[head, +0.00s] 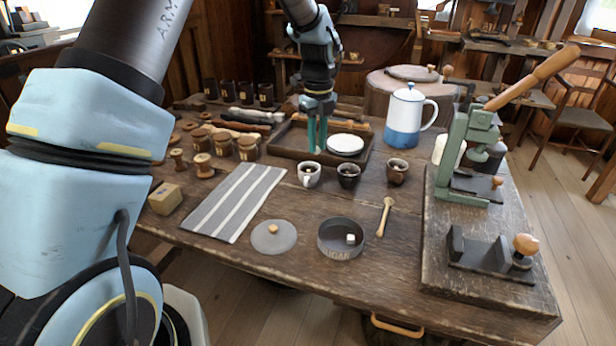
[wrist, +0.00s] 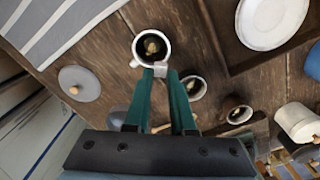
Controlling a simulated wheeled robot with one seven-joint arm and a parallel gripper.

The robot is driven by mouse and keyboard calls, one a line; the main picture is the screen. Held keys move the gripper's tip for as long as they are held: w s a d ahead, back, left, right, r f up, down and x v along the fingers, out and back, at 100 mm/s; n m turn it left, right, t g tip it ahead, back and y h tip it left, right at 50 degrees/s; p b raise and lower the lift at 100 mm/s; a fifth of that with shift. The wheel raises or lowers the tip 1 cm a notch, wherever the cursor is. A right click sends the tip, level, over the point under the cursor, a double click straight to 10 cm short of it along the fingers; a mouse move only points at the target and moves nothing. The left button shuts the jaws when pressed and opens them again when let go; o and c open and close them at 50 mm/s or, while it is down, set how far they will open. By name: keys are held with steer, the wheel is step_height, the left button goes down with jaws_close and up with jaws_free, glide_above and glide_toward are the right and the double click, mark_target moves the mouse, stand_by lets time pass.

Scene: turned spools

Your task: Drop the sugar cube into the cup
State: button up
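In the wrist view my gripper (wrist: 160,72) is shut on a small pale sugar cube (wrist: 160,69), held between the green fingertips. The cube overlaps the near rim of a white cup (wrist: 136,50), which holds dark liquid with a brown patch on it. In the head view my gripper (head: 317,150) points down behind and above the white cup (head: 305,179); the held cube is not clear there. A black cup (head: 348,181) and a brown cup (head: 397,177) stand to its right. Another white cube (head: 350,239) lies in the round sugar tin (head: 341,254).
A tray (head: 282,146) with white plates (head: 345,144) lies just behind the cups. A striped cloth (head: 235,200), a grey lid (head: 274,237) and a wooden spoon (head: 385,215) lie in front. A blue-and-white pot (head: 406,120) and a green press (head: 470,155) stand at right.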

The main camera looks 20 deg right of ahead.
steer(key=o, duration=0.4)
steer(key=shift+r, duration=0.1)
step_height(320, 180, up, 11)
steer(key=b, duration=0.1)
stand_by(0.3)
steer(key=shift+f, duration=0.2)
steer(key=a+f+n, duration=0.3)
steer(key=a+n, duration=1.5)
steer(key=a, duration=0.5)
steer(key=s+a+f+n+t+p, duration=0.1)
steer(key=s+a+f+n, duration=0.2)
steer(key=s+a+n, duration=0.7)
steer(key=a+n, duration=0.3)
steer(key=n, duration=0.1)
steer(key=shift+s+a+n+t, duration=0.25)
steer(key=shift+a+n+t, duration=0.05)
steer(key=shift+a+n, duration=0.1)
